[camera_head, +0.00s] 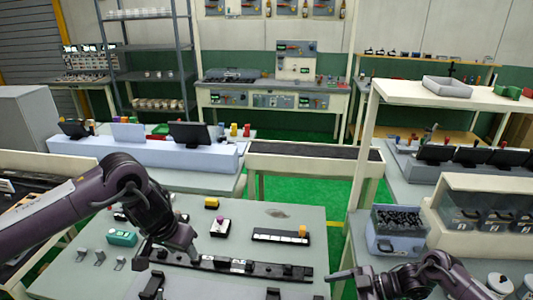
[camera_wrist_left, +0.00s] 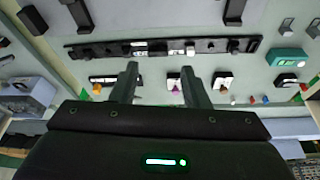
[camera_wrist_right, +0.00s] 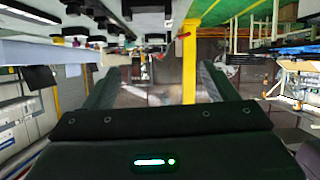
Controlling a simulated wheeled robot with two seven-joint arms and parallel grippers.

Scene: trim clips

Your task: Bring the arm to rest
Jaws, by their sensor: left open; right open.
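My left gripper (camera_head: 188,250) hangs over the grey work table (camera_head: 330,222), close to the long black rail (camera_head: 215,264). In the left wrist view my left gripper (camera_wrist_left: 160,82) is open with nothing between its fingers. The black rail (camera_wrist_left: 110,50) lies beyond the fingers and carries a few light and dark pieces. My right gripper (camera_head: 338,276) is at the lower right, by the table's right edge. In the right wrist view my right gripper (camera_wrist_right: 156,78) is open and empty, with no object close to its fingers.
The table holds a teal box (camera_head: 122,238), a purple-knobbed device (camera_head: 220,228), a black strip with an orange block (camera_head: 280,237), a yellow block (camera_head: 212,203) and small grey brackets (camera_head: 81,255). A blue bin of dark parts (camera_head: 388,245) stands right, near my right arm.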

